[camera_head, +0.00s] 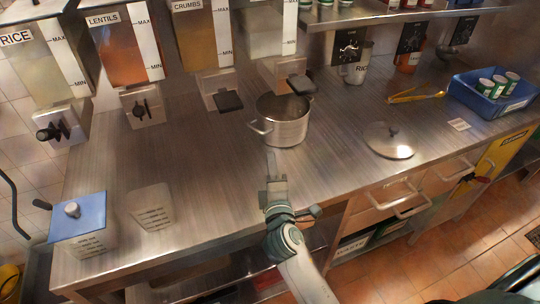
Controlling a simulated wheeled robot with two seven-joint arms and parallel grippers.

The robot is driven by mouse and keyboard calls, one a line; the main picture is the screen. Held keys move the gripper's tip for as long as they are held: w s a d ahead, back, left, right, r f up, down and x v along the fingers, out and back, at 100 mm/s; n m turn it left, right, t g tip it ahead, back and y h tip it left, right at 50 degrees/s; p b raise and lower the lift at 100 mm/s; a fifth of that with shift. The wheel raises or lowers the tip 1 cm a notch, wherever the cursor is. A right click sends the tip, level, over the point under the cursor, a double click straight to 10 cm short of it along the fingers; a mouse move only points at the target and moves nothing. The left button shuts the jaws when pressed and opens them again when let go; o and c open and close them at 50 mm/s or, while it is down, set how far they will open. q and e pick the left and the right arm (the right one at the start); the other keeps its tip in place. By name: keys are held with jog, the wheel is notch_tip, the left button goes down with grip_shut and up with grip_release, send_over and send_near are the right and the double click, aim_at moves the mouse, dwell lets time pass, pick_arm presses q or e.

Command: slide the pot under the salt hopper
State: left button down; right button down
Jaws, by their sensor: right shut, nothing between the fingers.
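A steel pot (284,130) with side handles stands upright and uncovered on the steel counter. It is just in front of and partly below the outlet (280,76) of the fourth hopper (268,28), which holds pale contents. That hopper's name is cut off at the top of the picture, so I cannot read whether it is salt. The outlet's black lever (302,84) hangs close to the pot's back rim. My right gripper (269,158) is shut and empty, pointing at the pot's near side. My left gripper is not in view.
Rice (37,62), lentils (124,45) and crumbs (202,37) hoppers hang to the left. A pot lid (389,141), yellow tongs (415,97) and a blue crate (472,100) of cans lie right. A blue-lidded container (80,225) and a clear container (152,207) stand front left.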

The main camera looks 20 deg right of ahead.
jog(key=shift+b+v, duration=0.3)
jog(key=shift+v, duration=1.45)
